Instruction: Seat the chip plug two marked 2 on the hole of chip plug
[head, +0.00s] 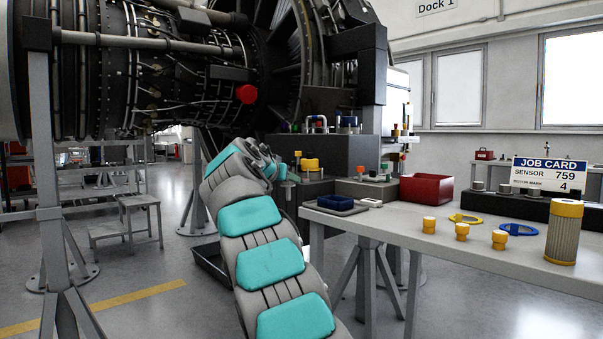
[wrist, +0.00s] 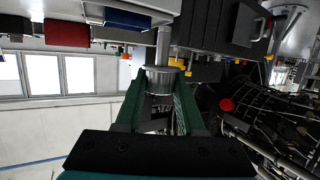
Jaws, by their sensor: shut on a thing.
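My gripper (wrist: 161,90) has its two green fingers shut on a grey metal cylindrical piece (wrist: 160,77) with a narrower stem. The piece may be chip plug two, but no mark 2 is readable on it. In the head view my arm reaches to the front of the dark bench under the engine, and my gripper (head: 279,171) is small there. I cannot tell which spot is the hole of the chip plug.
The engine (head: 150,75) hangs above left, with a red cap (head: 247,94). A dark block (head: 345,155) carries several fittings. A red bin (head: 426,188), blue tray (head: 335,203), several yellow caps (head: 462,231) and a filter (head: 564,235) stand on the grey table (head: 400,226).

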